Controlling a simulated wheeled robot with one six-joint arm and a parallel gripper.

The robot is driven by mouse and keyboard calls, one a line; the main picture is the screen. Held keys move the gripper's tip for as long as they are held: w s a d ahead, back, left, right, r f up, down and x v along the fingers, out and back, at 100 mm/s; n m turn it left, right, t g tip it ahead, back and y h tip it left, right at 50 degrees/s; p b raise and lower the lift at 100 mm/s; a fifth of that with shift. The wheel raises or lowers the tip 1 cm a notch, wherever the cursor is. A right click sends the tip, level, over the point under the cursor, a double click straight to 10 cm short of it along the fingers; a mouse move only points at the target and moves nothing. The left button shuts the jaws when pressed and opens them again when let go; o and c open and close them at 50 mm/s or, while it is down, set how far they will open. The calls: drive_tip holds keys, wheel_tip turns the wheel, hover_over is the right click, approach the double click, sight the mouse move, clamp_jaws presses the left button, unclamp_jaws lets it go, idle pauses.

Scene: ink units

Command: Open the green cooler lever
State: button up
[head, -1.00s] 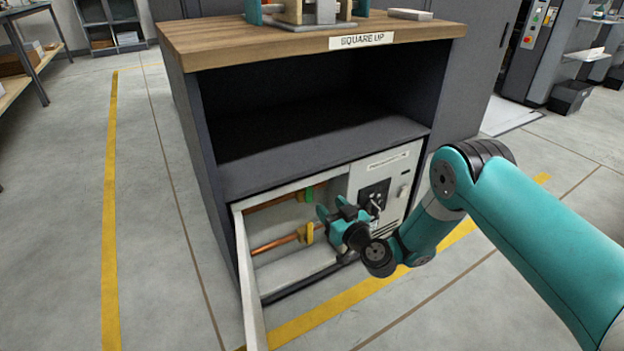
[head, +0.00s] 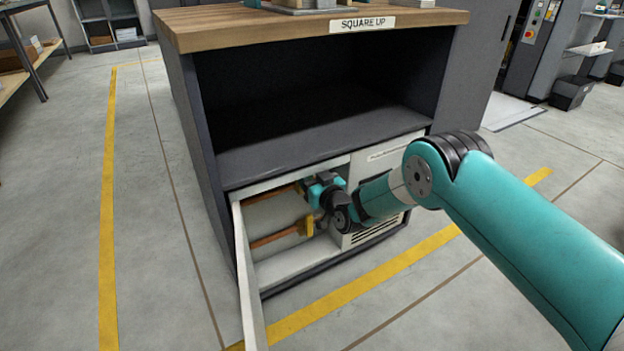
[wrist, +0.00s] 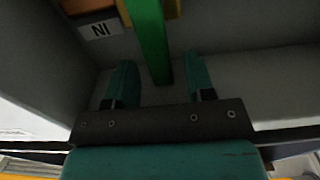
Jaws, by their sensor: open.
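The green lever (wrist: 150,40) comes down from the top of the wrist view, and its lower end lies between my two fingertips, with a gap to each. My gripper (wrist: 160,78) is open around that end. In the head view my gripper (head: 308,190) is inside the open compartment at the upper copper pipe (head: 272,194) and hides the green lever. A yellow lever (head: 307,227) sits on the lower copper pipe (head: 273,238), just below my gripper.
An "IN" label (wrist: 100,29) shows upside down beside the lever. The opened compartment door (head: 248,285) hangs at the left. A white panel (head: 392,150) borders the compartment on the right. The cabinet shelf (head: 320,143) is above; open floor lies left.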

clamp_jaws()
